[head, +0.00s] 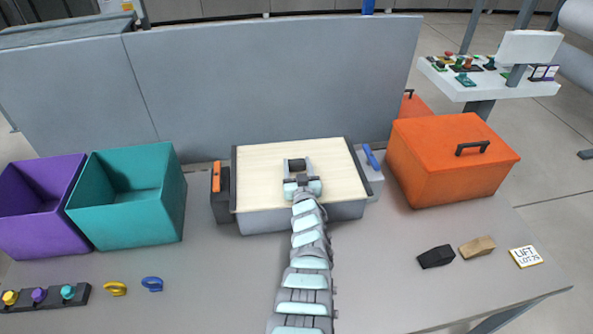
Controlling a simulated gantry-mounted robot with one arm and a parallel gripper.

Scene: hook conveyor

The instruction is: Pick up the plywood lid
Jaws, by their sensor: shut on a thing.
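The plywood lid (262,170) is a pale, flat wooden panel. It lies on top of a grey box (268,223) at the middle of the table, with dark edging along its left and right sides. My gripper (297,166) is over the middle of the lid, shut on a small dark part there that looks like its handle. The fingers and my wrist hide most of that part. The lid looks level, and I cannot tell whether it is lifted off the box.
Purple (38,215) and teal (125,205) bins stand left. An orange box (440,165) stands right. Dark (436,256) and tan (477,246) blocks and a lettered tile (525,256) lie front right. Yellow (115,288) and blue (152,284) rings lie front left. A grey panel (260,85) stands behind.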

